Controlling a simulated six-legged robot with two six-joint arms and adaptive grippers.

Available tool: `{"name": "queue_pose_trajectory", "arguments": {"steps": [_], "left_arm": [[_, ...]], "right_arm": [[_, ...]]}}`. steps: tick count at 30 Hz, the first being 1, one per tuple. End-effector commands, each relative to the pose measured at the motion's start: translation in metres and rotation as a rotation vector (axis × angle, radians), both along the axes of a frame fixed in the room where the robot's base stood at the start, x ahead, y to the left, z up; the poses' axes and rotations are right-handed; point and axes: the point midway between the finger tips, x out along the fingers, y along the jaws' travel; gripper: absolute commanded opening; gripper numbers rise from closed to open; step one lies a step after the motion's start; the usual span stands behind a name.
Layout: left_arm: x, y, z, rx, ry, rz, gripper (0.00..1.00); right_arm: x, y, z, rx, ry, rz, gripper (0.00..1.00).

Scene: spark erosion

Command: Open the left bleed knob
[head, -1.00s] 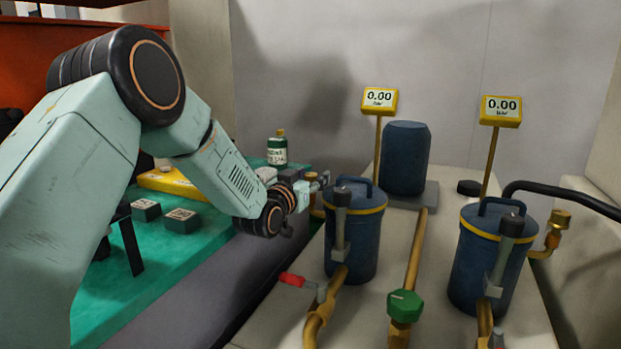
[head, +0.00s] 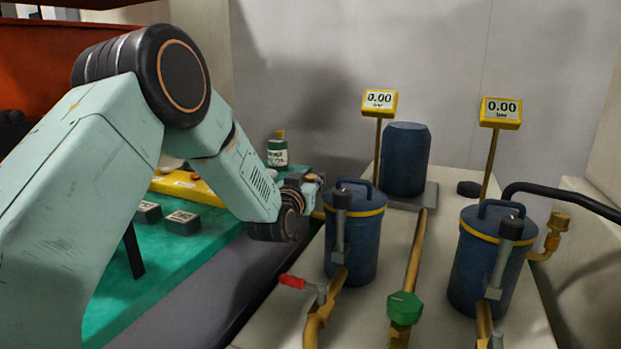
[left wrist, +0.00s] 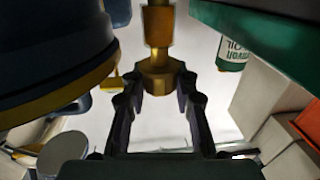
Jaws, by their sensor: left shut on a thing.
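The left canister (head: 352,262) is a dark blue cylinder with a yellow band and a handle. In the left wrist view its dark side and yellow band (left wrist: 70,105) fill the left. The left bleed knob (left wrist: 158,82) is a brass piece on a brass stem, between my fingers there. My left gripper (left wrist: 159,76) is shut on it. In the head view my left gripper (head: 316,184) is at the left side of the left canister, and it mostly hides the knob. My right gripper is not in view.
The right canister (head: 478,275) has its own brass knob (head: 560,219). A red-handled valve (head: 292,282) and a green valve (head: 404,307) sit on pipes in front. Both gauges (head: 379,102) (head: 501,111) read 0.00. A green bottle (head: 277,151) stands behind the gripper.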

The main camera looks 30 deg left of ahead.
Motion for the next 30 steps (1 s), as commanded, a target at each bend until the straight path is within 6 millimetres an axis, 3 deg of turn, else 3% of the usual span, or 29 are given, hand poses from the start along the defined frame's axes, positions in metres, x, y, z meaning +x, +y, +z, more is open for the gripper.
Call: {"name": "queue_pose_trajectory", "arguments": {"steps": [15, 29, 30], "left_arm": [[0.001, -0.001, 0.003, 0.004, -0.004, 0.243, 0.00], [0.000, 0.000, 0.002, 0.002, -0.004, 0.274, 0.00], [0.000, 0.000, 0.002, 0.002, -0.004, 0.274, 0.31]], "right_arm": [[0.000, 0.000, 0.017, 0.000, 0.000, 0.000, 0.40], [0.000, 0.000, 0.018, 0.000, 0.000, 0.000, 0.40], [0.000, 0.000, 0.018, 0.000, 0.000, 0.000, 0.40]]}}
